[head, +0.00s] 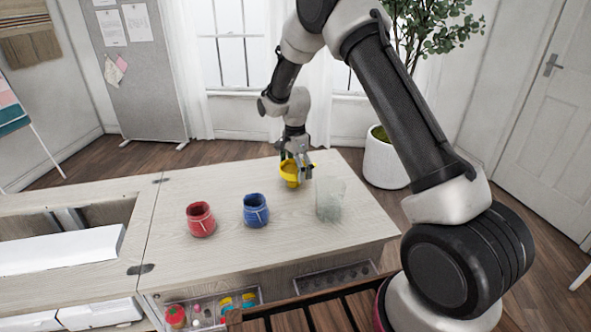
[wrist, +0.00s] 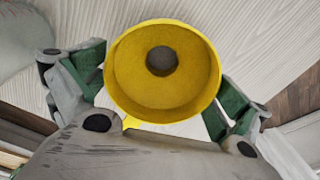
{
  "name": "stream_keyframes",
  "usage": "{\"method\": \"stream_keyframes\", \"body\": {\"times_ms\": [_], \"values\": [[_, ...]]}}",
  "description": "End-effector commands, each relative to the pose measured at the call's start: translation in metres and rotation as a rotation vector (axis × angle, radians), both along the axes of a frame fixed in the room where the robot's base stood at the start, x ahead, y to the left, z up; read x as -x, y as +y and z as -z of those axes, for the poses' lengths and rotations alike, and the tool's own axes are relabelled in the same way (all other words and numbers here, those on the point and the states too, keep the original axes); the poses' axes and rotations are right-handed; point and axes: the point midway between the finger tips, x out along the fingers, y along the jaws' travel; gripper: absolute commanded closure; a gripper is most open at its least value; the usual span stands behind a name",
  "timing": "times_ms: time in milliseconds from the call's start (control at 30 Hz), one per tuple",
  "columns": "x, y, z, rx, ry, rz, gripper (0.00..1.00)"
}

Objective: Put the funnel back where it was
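The yellow funnel (head: 291,174) is at my gripper (head: 295,168) over the far right part of the wooden cabinet top, mouth up and spout down. In the wrist view I look into the round mouth of the funnel (wrist: 140,95), with its dark hole in the middle. The green-padded fingers of my gripper (wrist: 162,85) sit against its left and right sides and look shut on it. The fingertips are partly hidden behind the rim. I cannot tell whether the spout touches the cabinet top.
A clear jar (head: 331,201) stands just right of the funnel on the cabinet top (head: 300,235). A blue jar (head: 256,209) and a red jar (head: 201,219) stand to the left. An open drawer (head: 208,306) with small items is at the front. The front middle of the top is clear.

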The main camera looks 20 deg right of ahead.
Motion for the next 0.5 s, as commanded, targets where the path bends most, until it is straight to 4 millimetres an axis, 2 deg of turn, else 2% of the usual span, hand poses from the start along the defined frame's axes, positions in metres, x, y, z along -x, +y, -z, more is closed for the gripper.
{"method": "stream_keyframes", "body": {"times_ms": [300,367,500], "values": [[0.000,0.000,-0.004,0.000,-0.001,0.000,0.00],[-0.001,0.000,-0.011,-0.001,-0.002,0.000,0.00],[-0.001,0.000,-0.038,-0.001,-0.005,0.000,0.00]]}}
